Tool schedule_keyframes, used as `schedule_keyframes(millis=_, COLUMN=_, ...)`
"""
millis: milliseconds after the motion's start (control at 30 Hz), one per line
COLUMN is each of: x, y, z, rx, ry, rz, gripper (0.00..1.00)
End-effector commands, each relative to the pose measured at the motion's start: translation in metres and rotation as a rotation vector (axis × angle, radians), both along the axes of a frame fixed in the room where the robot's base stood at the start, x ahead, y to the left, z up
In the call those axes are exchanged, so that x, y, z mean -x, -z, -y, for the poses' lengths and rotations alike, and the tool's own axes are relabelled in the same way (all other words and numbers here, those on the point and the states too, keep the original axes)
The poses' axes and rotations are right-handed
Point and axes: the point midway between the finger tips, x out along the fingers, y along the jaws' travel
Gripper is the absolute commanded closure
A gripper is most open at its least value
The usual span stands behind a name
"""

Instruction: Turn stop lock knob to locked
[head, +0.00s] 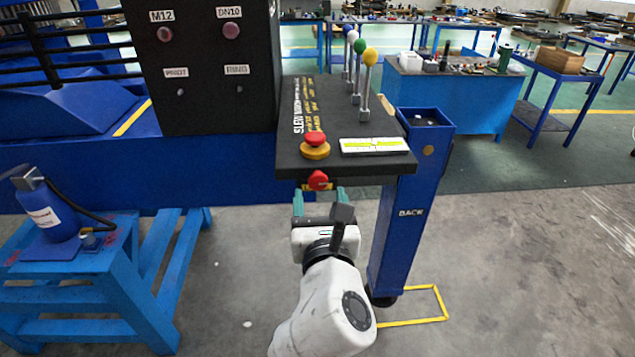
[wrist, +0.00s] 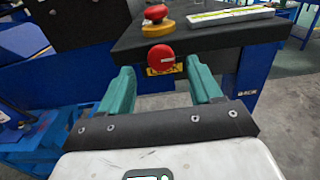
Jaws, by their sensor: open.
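The stop lock knob is a round red knob (head: 318,180) on the front face of the dark console (head: 345,178), with a yellow label plate behind it. It also shows in the wrist view (wrist: 161,58), where the yellow plate (wrist: 165,71) sticks out beneath it. I cannot read which position it is in. A red mushroom button on a yellow base (head: 315,147) sits on the console top above it. My gripper (head: 319,192) is open, with teal fingers to the left and right of the knob. In the wrist view the gripper (wrist: 160,78) is empty and the knob lies just beyond its fingertips.
A level gauge (head: 372,146) and levers with white, green and yellow balls (head: 369,57) stand on the console top. A blue post (head: 405,215) stands to the right. Floor in front is clear.

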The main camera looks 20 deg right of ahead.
Motion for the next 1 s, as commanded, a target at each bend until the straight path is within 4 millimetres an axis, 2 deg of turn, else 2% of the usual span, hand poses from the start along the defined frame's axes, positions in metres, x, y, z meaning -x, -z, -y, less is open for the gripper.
schedule_keyframes(millis=100, x=-0.019, y=-0.001, z=0.007, rx=-0.001, ry=0.002, rz=0.0, gripper=0.36)
schedule_keyframes(millis=300, x=-0.039, y=0.0, z=0.013, rx=-0.001, ry=0.0, rz=-0.001, gripper=0.36)
schedule_keyframes(millis=667, x=-0.043, y=0.0, z=0.014, rx=-0.002, ry=0.0, rz=0.0, gripper=0.36)
schedule_keyframes(millis=1000, x=-0.043, y=0.0, z=0.014, rx=-0.002, ry=0.0, rz=0.0, gripper=0.67)
